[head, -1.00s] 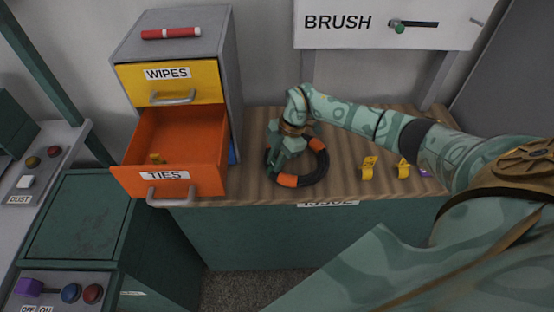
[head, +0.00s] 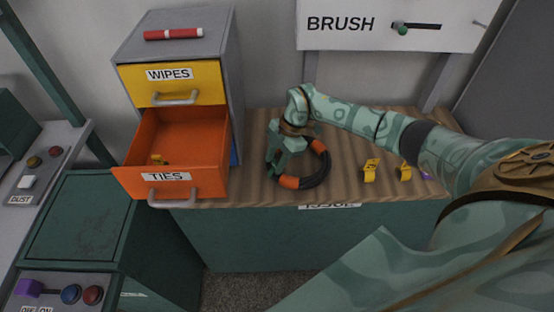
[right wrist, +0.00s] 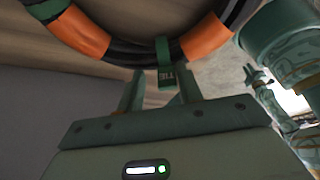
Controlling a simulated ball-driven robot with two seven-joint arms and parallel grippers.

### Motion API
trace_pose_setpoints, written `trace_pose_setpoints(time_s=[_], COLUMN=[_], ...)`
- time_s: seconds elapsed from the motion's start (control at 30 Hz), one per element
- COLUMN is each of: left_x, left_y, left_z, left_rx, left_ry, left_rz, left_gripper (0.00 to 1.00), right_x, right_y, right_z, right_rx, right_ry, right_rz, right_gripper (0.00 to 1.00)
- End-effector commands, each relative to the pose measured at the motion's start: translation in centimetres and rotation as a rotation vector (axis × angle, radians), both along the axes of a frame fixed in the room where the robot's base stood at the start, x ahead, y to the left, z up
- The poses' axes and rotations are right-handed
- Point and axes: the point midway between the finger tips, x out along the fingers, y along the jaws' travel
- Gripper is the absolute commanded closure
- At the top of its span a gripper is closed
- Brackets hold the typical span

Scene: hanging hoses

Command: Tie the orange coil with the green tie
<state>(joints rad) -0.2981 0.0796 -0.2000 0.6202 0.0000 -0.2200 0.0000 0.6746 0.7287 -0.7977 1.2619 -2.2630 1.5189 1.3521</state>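The orange coil (head: 318,180), a black hose ring with orange bands, lies on the wooden bench top, with its left side hidden behind my right gripper. In the right wrist view the coil (right wrist: 118,48) crosses the top. A green tie (right wrist: 165,62) with a "TIE" tag is around the hose between two orange bands, its tag hanging toward my gripper. My right gripper (head: 273,164) is at the coil's left side. In the right wrist view its two fingers (right wrist: 160,90) stand apart, one on each side of the tag, with a visible gap.
Yellow ties (head: 371,170) stand on the bench right of the coil. A red marker (head: 173,34) lies on the cabinet (head: 228,75). A BRUSH board (head: 350,38) hangs behind.

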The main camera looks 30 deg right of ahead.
Motion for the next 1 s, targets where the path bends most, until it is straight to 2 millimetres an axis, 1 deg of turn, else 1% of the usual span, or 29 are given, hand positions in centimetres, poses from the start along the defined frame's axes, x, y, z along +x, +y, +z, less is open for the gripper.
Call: trace_pose_setpoints(time_s=[0.03, 0.5, 0.6, 0.67, 0.77, 1.0], left_x=[-0.1, -0.2, -0.2, -0.2, -0.1, 0.1], left_y=[0.0, 0.0, 0.0, 0.0, 0.0, 0.0], left_z=[-0.3, -0.3, -0.2, 0.0, 0.4, 1.4], left_rx=[0.0, 0.0, 0.0, 0.0, 0.0, 0.0], left_ry=[0.002, 0.003, 0.003, 0.002, 0.001, -0.004], left_rz=[0.0, 0.0, 0.0, 0.0, 0.0, 0.0], left_gripper=[0.83, 0.83, 0.83, 0.83, 0.83, 0.83], right_x=[-1.5, -1.6, -1.6, -1.5, -1.5, -1.1], right_y=[0.3, 0.3, 0.2, 0.0, -0.8, -3.3], right_z=[-2.1, -2.1, -1.7, -1.1, 0.8, 7.7], right_rx=[-0.01, -0.008, -0.008, -0.008, -0.009, -0.007], right_ry=[0.042, 0.045, 0.044, 0.042, 0.039, 0.015], right_rz=[0.013, 0.011, 0.01, 0.011, 0.008, 0.004], right_gripper=[0.56, 0.56, 0.56, 0.56, 0.56, 0.56])
